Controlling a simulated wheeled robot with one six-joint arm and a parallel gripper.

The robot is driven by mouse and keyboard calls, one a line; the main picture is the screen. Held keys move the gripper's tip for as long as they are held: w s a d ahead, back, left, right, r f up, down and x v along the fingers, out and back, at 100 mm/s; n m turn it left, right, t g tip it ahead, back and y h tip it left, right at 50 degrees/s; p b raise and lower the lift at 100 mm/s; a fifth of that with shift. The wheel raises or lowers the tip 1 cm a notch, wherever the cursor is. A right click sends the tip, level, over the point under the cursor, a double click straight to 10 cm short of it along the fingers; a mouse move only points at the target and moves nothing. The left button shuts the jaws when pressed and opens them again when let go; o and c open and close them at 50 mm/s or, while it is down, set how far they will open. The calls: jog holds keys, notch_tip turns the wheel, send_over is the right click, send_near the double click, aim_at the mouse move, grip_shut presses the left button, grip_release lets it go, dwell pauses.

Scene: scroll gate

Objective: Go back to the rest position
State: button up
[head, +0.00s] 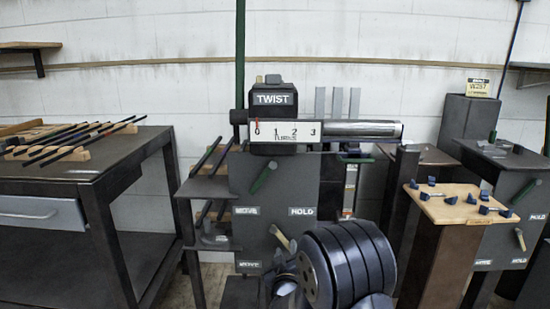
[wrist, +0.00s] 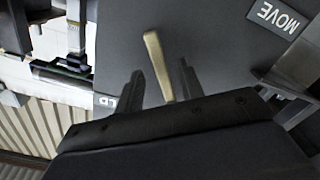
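My gripper (wrist: 160,68) is open in the wrist view, with its two dark fingers apart. A tan lever (wrist: 158,66) on the grey machine panel shows between the fingers, with a gap on each side and no visible contact. In the head view the same lever (head: 281,238) sits low on the panel (head: 262,214), between the MOVE and HOLD labels. My arm's dark rounded links stand in front of the panel's lower right. They hide much of my gripper there.
The TWIST unit (head: 273,98) with a 0-to-3 scale (head: 286,132) and a metal cylinder (head: 360,129) tops the machine. A workbench (head: 140,150) with rods stands left. A wooden-topped stand (head: 440,208) with blue pieces and a grey cabinet (head: 515,160) stand right.

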jog(key=shift+w+d, duration=0.1)
jog(key=shift+w, duration=0.75)
jog(key=shift+w+a+f, duration=0.1)
jog(key=shift+a+f, duration=0.1)
jog(key=shift+a+f+m+b, duration=0.1)
jog(key=shift+a+m+b, duration=0.25)
jog(key=shift+m, duration=0.65)
jog(key=shift+d, duration=0.1)
